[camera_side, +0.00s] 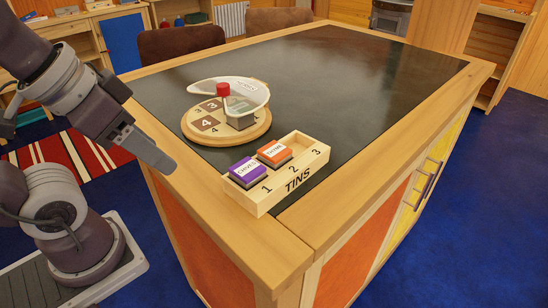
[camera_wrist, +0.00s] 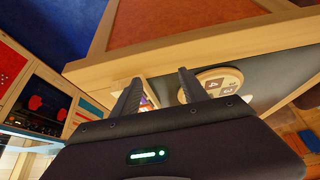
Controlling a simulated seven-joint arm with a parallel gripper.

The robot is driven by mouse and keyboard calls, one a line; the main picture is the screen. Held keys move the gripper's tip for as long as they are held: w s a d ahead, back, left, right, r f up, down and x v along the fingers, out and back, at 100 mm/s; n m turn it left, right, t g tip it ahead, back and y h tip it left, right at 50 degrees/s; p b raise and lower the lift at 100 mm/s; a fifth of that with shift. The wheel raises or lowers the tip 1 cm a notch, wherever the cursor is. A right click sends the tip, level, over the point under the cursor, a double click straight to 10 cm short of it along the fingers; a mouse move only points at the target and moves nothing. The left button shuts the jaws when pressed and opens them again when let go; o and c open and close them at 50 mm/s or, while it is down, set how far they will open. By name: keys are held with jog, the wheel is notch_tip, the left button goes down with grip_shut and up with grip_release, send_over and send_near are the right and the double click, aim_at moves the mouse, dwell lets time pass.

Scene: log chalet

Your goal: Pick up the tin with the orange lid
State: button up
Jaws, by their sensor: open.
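The tin with the orange lid (camera_side: 274,153) sits in slot 2 of a wooden box marked TINS (camera_side: 293,183) on the counter. A tin with a purple lid (camera_side: 246,170) sits beside it in slot 1. Slot 3 looks empty. My gripper (camera_side: 160,160) is left of the box, above the counter's edge, apart from the tins. In the wrist view my gripper (camera_wrist: 159,77) has its two fingers spread with nothing held between them. Part of the box shows between the fingers there, with the tins mostly hidden.
A round wooden turntable (camera_side: 196,136) with numbered sections, a pale partial cover (camera_side: 246,88) and a red knob (camera_side: 222,90) stands behind the box. The dark countertop (camera_side: 350,75) is clear to the right. Chairs (camera_side: 182,44) stand at the far side.

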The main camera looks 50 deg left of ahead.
notch_tip(320, 180, up, 2)
jog(key=m+g, duration=0.6)
jog(key=m, duration=1.1)
send_over(274, 150)
jog(key=shift+d, duration=0.1)
notch_tip(274, 150, down, 6)
jog(key=shift+f, duration=0.25)
grip_shut()
